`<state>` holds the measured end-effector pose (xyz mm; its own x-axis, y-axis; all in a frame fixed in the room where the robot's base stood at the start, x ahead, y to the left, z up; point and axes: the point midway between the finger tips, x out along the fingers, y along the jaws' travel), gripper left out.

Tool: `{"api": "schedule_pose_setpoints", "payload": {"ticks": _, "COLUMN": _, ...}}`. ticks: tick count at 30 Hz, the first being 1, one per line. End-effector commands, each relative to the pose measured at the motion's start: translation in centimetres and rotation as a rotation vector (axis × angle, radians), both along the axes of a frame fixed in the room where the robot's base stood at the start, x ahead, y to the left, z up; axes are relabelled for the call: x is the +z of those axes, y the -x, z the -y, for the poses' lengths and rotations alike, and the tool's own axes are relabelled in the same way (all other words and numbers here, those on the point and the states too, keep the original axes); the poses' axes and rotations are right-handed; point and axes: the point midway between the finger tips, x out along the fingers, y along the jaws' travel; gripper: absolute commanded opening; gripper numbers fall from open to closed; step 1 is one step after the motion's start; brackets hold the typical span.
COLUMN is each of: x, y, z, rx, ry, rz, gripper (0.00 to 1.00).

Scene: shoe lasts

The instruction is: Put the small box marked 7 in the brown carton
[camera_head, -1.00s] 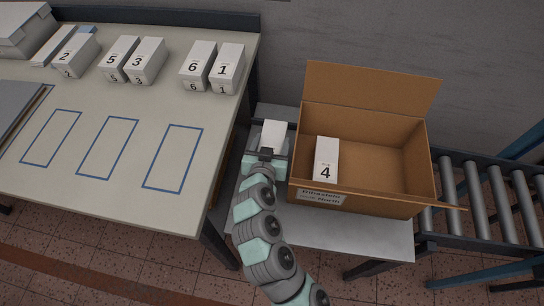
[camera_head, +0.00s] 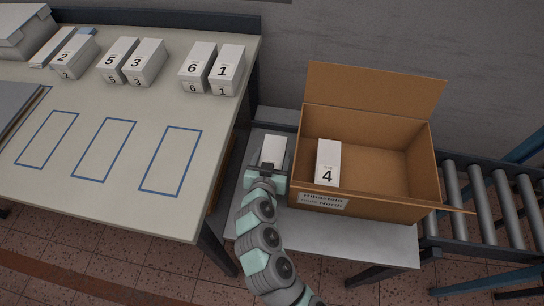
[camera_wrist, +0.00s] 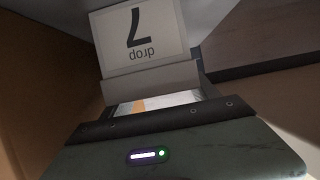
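The small white box marked 7 (camera_wrist: 143,35) shows upside down in the wrist view, held between the fingers of my gripper (camera_wrist: 155,95). In the head view the held box (camera_head: 272,149) shows as a plain white top, and my gripper (camera_head: 266,170) is at its near end. Box and gripper are just left of the brown carton (camera_head: 395,203), outside its left wall. The carton is open, with its back flap standing up. A white box marked 4 (camera_head: 328,160) stands inside it at the left.
The carton rests on a grey bench (camera_head: 375,242) beside a roller conveyor (camera_head: 480,195). Left is a table (camera_head: 60,190) with blue outlined rectangles and several numbered white boxes along its back. The carton's middle and right are free.

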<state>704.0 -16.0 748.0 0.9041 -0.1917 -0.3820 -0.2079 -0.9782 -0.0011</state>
Motion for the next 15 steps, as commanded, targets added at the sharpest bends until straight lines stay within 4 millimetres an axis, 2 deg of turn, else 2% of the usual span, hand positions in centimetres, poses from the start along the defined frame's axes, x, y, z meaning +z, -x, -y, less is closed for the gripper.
{"api": "schedule_pose_setpoints", "payload": {"ticks": 1, "x": 0.04, "y": -0.01, "z": -0.01, "rx": 0.000, "ry": 0.000, "rz": 0.000, "gripper": 0.74}}
{"api": "schedule_pose_setpoints", "payload": {"ticks": 5, "x": 0.04, "y": -0.01, "z": -0.01, "rx": 0.000, "ry": 0.000, "rz": 0.000, "gripper": 0.85}}
{"api": "schedule_pose_setpoints", "payload": {"ticks": 15, "x": 0.63, "y": 0.00, "z": -0.02, "rx": 0.000, "ry": 0.001, "rz": 0.001, "gripper": 0.85}}
